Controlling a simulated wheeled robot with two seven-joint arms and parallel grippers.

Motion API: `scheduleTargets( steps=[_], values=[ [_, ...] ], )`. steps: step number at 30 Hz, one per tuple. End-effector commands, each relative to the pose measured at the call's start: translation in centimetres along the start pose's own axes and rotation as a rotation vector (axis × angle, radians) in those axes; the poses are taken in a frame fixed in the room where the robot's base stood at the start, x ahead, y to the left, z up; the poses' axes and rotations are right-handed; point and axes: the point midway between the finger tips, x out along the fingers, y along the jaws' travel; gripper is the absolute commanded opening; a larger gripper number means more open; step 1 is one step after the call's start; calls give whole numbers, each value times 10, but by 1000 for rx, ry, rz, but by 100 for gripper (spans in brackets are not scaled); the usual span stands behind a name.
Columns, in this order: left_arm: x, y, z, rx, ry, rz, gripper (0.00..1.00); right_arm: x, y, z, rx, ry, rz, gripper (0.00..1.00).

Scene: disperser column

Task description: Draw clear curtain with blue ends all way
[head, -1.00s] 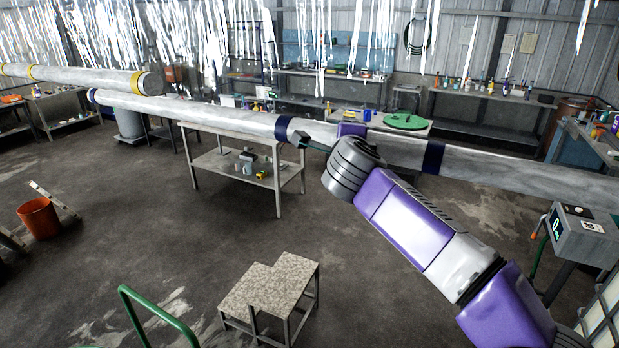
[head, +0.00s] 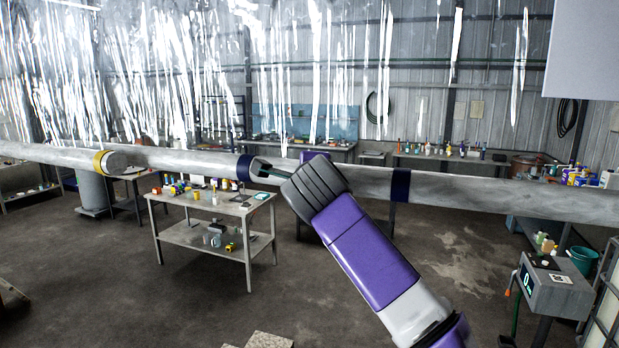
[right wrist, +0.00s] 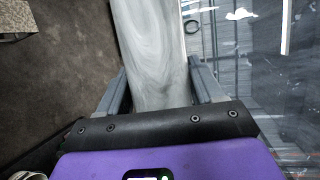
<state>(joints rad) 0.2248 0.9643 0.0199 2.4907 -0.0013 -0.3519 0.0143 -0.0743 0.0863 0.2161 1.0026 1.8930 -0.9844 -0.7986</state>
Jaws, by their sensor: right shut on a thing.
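The clear curtain (head: 285,90) hangs as shiny, see-through streaks across the back, so its edges are hard to make out. My right gripper (head: 268,172) is shut on this bar between two blue bands. In the right wrist view the bar (right wrist: 150,45) runs between the two fingers of the gripper (right wrist: 160,88). My left gripper is not in view.
A metal table (head: 205,215) with small items stands below. A control box (head: 555,290) stands lower right. The middle floor is open.

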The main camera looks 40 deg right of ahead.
Motion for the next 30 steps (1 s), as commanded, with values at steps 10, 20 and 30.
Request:
scheduleTargets(
  steps=[10,20,30],
  values=[
    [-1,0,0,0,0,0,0,-3,-7,-2,3,-1,-19,86],
    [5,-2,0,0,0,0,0,-26,-4,-2,4,-5,-17,86],
    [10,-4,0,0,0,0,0,-74,-5,-2,2,-3,-18,86]
  ],
)
